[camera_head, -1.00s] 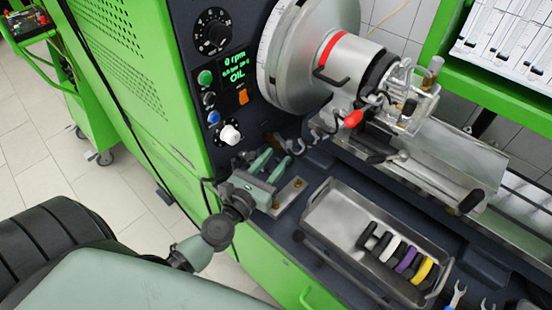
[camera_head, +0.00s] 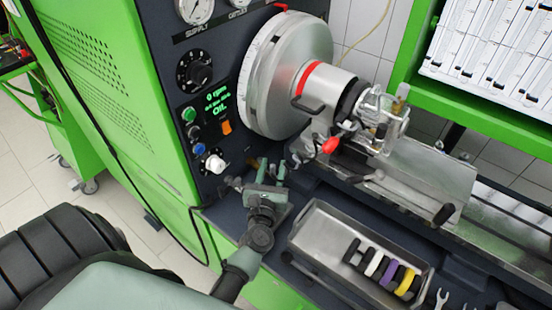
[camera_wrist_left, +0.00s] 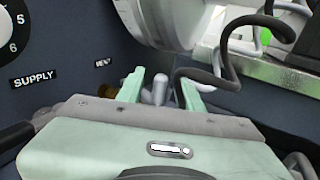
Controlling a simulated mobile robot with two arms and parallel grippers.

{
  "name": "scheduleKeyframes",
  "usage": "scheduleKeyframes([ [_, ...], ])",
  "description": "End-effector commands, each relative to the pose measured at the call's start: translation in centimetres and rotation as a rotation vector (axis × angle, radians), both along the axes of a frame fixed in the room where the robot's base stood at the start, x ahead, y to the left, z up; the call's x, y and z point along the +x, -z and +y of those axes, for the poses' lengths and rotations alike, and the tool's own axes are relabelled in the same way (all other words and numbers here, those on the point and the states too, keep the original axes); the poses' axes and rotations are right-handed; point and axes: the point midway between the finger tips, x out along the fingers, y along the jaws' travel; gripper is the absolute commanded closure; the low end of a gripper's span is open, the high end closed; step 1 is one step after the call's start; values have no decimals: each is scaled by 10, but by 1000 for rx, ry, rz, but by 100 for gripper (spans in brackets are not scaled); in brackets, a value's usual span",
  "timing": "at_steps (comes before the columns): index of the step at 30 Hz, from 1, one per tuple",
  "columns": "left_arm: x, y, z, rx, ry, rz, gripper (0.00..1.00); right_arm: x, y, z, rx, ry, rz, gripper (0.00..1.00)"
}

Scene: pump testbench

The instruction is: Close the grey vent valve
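The valve is hard to make out there. My right gripper is in neither view.
A white knob (camera_head: 215,163) sits on the panel left of the gripper. The large chuck (camera_head: 285,80) and a red-tipped lever (camera_head: 330,145) are to the right. A metal tray (camera_head: 330,236) with several coloured rings lies nearer.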

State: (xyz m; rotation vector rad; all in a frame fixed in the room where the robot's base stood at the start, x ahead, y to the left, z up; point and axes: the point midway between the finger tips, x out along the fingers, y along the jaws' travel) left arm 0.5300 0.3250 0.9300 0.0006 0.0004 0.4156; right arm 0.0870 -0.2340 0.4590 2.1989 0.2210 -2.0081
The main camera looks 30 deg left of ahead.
Motion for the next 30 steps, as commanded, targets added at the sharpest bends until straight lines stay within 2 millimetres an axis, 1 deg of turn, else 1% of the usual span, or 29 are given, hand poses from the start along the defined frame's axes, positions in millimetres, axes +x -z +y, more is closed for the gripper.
scheduleKeyframes([
  [1, 8, -2, 3, 0, 0, -2, 64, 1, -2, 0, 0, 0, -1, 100],
  [3, 16, -1, 7, 0, 0, -2, 64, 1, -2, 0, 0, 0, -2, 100],
  [6, 24, -1, 10, -1, 0, -1, 64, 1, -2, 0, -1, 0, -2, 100],
  [9, 27, 0, 12, 0, 0, 0, 64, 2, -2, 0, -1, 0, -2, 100],
  [16, 27, 0, 12, 0, 0, 1, 64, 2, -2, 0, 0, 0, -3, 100],
  [17, 27, 0, 12, 0, 0, 1, 69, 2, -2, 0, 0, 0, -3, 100],
  [18, 27, 0, 12, 0, 1, 1, 81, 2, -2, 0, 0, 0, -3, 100],
  [20, 27, 0, 12, 0, 1, 0, 97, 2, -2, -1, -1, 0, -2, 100],
  [21, 27, 0, 12, 0, 1, 0, 100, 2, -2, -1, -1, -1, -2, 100],
  [30, 27, 0, 12, 0, 1, 0, 100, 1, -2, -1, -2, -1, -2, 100],
])
